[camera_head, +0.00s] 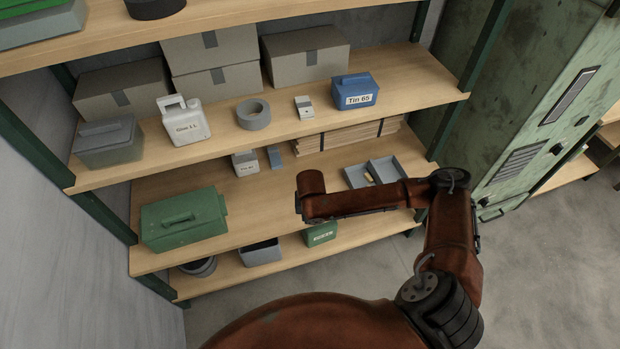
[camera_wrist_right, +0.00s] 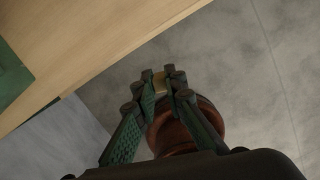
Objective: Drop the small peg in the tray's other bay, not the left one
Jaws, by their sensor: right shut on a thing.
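The grey tray (camera_head: 389,164) stands on the middle shelf in the head view, with a left and a right bay. My arm covers its front edge. A small tan piece (camera_head: 369,177) shows in the left bay near the divider; its shape is unclear. In the right wrist view my right gripper (camera_wrist_right: 165,82) is shut on a small tan piece, which looks like the small peg (camera_wrist_right: 169,69); only its end shows between the fingertips. The gripper is clear of the shelf, over the floor. The head view does not show the right gripper clearly. My left gripper is in neither view.
A green toolbox (camera_head: 183,220) stands on the left of the tray's shelf. Flat cardboard (camera_head: 345,138) lies behind the tray. The shelf above holds a blue tin box (camera_head: 354,90) and overhangs the back. A green cabinet (camera_head: 545,100) stands at the right.

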